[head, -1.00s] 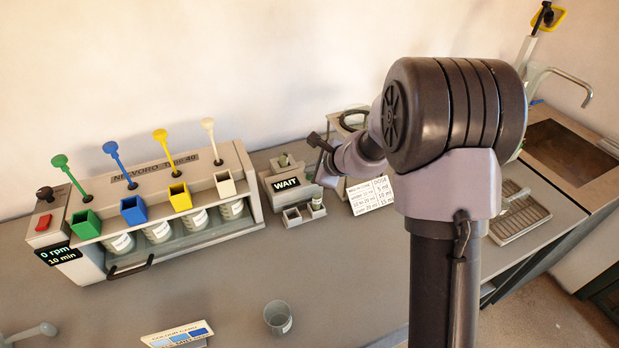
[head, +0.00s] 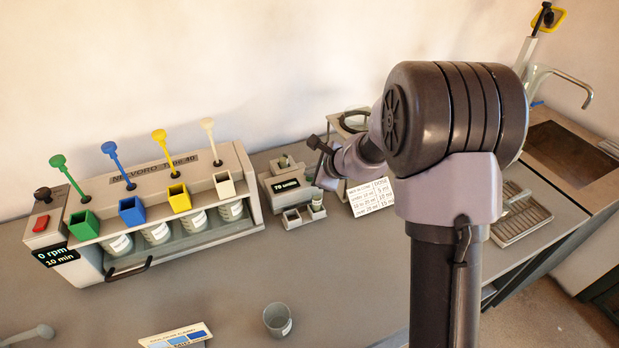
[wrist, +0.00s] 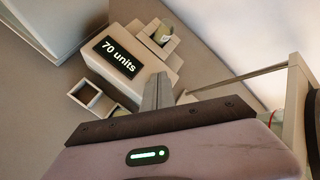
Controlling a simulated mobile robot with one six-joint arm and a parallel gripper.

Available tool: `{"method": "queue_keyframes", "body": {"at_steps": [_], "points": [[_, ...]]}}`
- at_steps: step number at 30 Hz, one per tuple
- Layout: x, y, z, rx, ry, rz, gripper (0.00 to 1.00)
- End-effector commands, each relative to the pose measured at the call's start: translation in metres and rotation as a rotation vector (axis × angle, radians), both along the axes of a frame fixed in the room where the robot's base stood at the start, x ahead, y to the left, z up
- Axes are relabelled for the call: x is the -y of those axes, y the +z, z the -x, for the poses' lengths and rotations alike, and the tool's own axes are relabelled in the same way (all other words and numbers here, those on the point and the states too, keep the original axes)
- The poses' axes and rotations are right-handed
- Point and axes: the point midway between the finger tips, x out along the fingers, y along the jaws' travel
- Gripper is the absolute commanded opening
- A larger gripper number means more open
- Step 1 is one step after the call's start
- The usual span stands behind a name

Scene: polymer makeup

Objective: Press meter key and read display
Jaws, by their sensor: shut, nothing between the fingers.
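The meter (head: 275,193) is a small grey box on the bench, right of the jar-stirring machine. Its dark display reads "70 units", clearest in the wrist view, where the meter (wrist: 152,62) is seen close and tilted. A small vial (wrist: 163,35) stands in a holder on top of it. My gripper (wrist: 157,88) is shut and empty, with its fingertips at the meter's lower right edge in the picture. I cannot tell whether they touch it. In the head view my gripper (head: 322,150) is small and beside the meter; the key is hidden.
The stirring machine (head: 150,215) with green, blue, yellow and white funnels stands left. Open square holders (head: 292,217) sit before the meter, one with a vial. A dose card (head: 371,196) stands right. A grey cup (head: 277,320) is in front; bench between is clear.

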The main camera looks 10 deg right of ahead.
Motion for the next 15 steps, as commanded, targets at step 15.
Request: {"method": "queue_keyframes", "body": {"at_steps": [15], "points": [[0.000, 0.010, 0.000, 0.000, -0.001, -0.001, 0.00]]}}
